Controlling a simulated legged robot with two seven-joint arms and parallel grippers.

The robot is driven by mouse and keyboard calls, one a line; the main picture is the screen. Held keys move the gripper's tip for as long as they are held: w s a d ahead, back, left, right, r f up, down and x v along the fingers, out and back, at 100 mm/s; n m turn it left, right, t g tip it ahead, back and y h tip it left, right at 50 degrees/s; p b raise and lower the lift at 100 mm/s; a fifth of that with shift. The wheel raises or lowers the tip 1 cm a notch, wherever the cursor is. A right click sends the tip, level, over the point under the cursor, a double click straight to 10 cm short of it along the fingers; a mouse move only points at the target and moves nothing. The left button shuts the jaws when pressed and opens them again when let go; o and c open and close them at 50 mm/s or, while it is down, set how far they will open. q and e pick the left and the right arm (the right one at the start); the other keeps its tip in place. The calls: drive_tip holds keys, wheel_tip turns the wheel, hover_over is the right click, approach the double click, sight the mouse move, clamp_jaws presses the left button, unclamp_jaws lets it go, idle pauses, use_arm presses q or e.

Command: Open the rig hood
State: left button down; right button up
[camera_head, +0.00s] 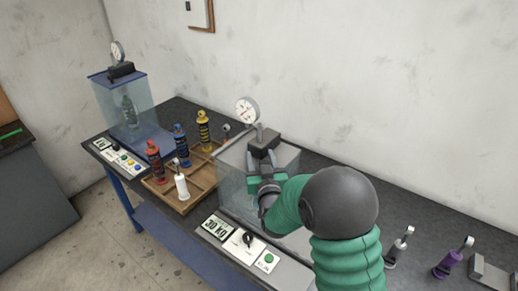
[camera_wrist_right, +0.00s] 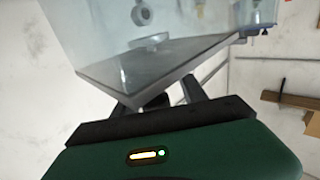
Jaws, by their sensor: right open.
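The nearer rig has a clear box-shaped hood (camera_head: 232,185) and a dark block with a round dial gauge (camera_head: 247,110) at its top. The hood looks closed. My right gripper (camera_head: 265,168) is at the hood's front upper side, just below the dark block, with its jaws open. In the right wrist view, the open fingers (camera_wrist_right: 162,98) are close to a dark edge of a clear box (camera_wrist_right: 130,40); I cannot tell whether they touch it. My right forearm hides part of the rig's right side. My left gripper is not in view.
A second rig with a blue-edged clear hood (camera_head: 122,105) stands at the far left. Between the rigs, a wooden tray (camera_head: 200,191) holds several coloured shock absorbers. A front panel (camera_head: 240,242) reads 30 KG. A purple shock absorber (camera_head: 447,265) lies at the right.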

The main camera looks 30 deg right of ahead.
drive_tip(key=shift+a, duration=0.15)
drive_tip(key=shift+s+r, duration=0.25)
drive_tip(key=shift+s, duration=0.1)
drive_tip(key=shift+c, duration=0.5)
drive_tip(key=shift+s, duration=0.15)
drive_tip(key=shift+c, duration=1.3)
drive_tip(key=shift+d, duration=0.4)
drive_tip(key=c, duration=0.5)
drive_tip(key=shift+c, duration=1)
drive_tip(key=shift+w+a, duration=0.1)
drive_tip(key=shift+w, duration=0.1)
clamp_jaws()
drive_tip(key=shift+f, duration=0.25)
